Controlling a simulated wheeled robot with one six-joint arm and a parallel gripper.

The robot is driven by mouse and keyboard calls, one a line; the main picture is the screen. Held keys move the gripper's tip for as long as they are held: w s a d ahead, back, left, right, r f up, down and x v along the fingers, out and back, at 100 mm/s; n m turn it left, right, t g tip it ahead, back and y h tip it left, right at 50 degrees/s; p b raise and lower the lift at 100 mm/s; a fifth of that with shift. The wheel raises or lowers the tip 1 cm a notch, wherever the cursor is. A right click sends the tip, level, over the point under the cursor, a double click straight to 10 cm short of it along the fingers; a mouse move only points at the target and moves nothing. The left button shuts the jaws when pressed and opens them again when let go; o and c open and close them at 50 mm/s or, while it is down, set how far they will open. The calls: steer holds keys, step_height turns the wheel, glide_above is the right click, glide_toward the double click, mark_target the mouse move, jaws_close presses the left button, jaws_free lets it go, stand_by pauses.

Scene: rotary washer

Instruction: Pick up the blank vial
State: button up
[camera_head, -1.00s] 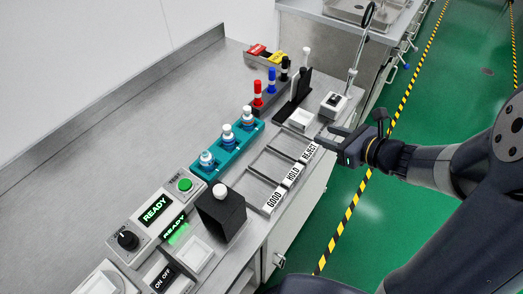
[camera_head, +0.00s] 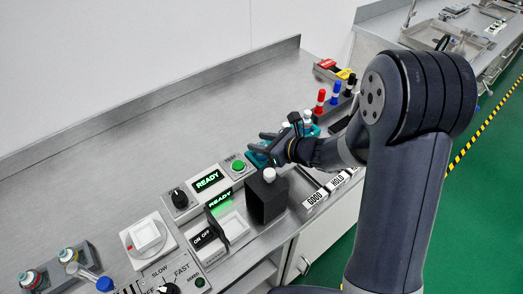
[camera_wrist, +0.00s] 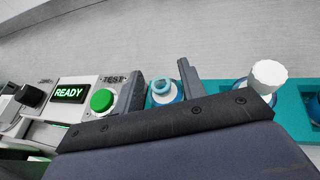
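A teal rack (camera_head: 257,159) holds vials in a row, partly hidden behind my arm in the head view; it also shows in the wrist view (camera_wrist: 295,98). My gripper (camera_head: 262,143) is over the near end of the rack with its fingers apart. In the wrist view a vial with a pale blue-white top (camera_wrist: 163,88) appears between the two fingers (camera_wrist: 161,72), with no clear contact. A white-capped vial (camera_wrist: 268,75) stands to the right, outside the fingers. I cannot tell which vial is the blank one.
A black block (camera_head: 267,203) with a white-capped piece stands just in front of my gripper. A green TEST button (camera_wrist: 102,100) and READY display (camera_wrist: 69,93) are close on the left. Colored markers (camera_head: 320,101) stand behind.

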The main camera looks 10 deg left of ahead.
steer(key=shift+a, duration=0.1)
jaws_close()
stand_by(0.4)
